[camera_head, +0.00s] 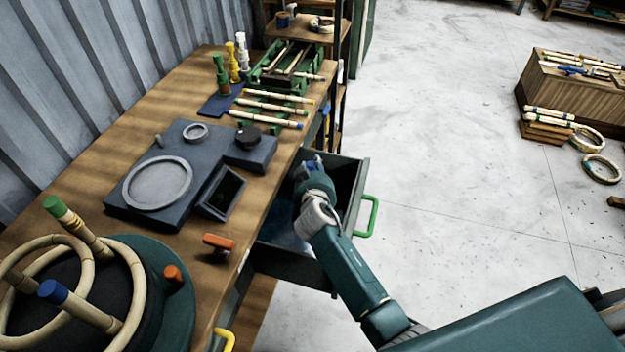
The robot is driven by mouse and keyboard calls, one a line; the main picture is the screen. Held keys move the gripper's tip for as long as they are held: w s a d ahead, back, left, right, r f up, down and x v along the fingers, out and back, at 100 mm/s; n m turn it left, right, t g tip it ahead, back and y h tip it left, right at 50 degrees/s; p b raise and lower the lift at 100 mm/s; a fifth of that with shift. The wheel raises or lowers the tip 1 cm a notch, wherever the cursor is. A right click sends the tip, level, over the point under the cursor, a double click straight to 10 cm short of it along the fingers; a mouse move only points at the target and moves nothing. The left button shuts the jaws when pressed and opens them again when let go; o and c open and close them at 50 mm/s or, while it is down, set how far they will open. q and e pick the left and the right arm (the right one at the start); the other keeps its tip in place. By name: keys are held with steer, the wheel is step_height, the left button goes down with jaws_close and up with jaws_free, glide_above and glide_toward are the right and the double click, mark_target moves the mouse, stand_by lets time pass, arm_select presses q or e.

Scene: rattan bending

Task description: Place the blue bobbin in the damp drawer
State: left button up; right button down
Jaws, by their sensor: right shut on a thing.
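The drawer (353,178) under the workbench is pulled out, with a green handle (369,215) on its front. My right gripper (309,170) is over the open drawer, near its back end by the bench edge. It is shut on the blue bobbin (317,159), of which only a small blue part shows; the gripper hides the rest. I cannot tell whether the bobbin touches the drawer floor. My left gripper is out of view.
Green (221,76), yellow (232,62) and white (243,50) bobbins stand by a dark blue mat (219,106). A grey fixture (150,215), an orange-handled tool (219,242) and a round former with rattan rings (165,310) occupy the bench. The floor at right is mostly clear.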

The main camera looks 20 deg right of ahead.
step_height(320, 180, down, 2)
step_height(320, 180, down, 2)
steer(key=shift+f+b, duration=0.15)
steer(key=shift+b, duration=0.4)
steer(key=shift+f, duration=0.25)
steer(key=c, duration=1.4)
jaws_free()
steer(key=shift+c, duration=0.2)
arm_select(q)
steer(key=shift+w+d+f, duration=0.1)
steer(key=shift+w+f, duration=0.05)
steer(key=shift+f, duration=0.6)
